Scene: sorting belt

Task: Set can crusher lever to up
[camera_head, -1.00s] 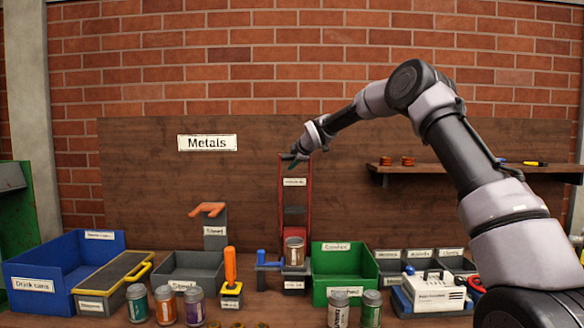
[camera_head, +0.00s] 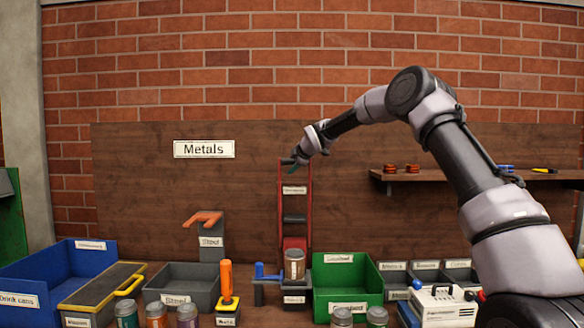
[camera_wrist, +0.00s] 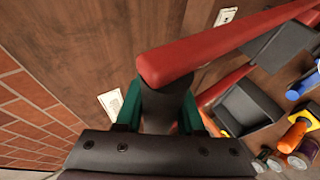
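The can crusher has a tall red lever frame (camera_head: 309,205) that stands upright against the brown back board. Its grey base (camera_head: 268,292) is on the bench, and a metal can (camera_head: 294,264) stands upright in it. My gripper (camera_head: 293,160) is at the top end of the lever. In the wrist view the teal fingertips of my gripper (camera_wrist: 163,108) lie on both sides of a dark grey grip (camera_wrist: 160,112) and appear to touch it. The grip joins a red bar (camera_wrist: 215,42) of the lever. The far side of the grip is hidden.
A blue bin (camera_head: 60,270) and a grey bin (camera_head: 182,283) stand left of the crusher, a green bin (camera_head: 346,280) right of it. Several cans stand along the front. A wooden shelf (camera_head: 450,177) is on the right. The board around the lever is mostly clear.

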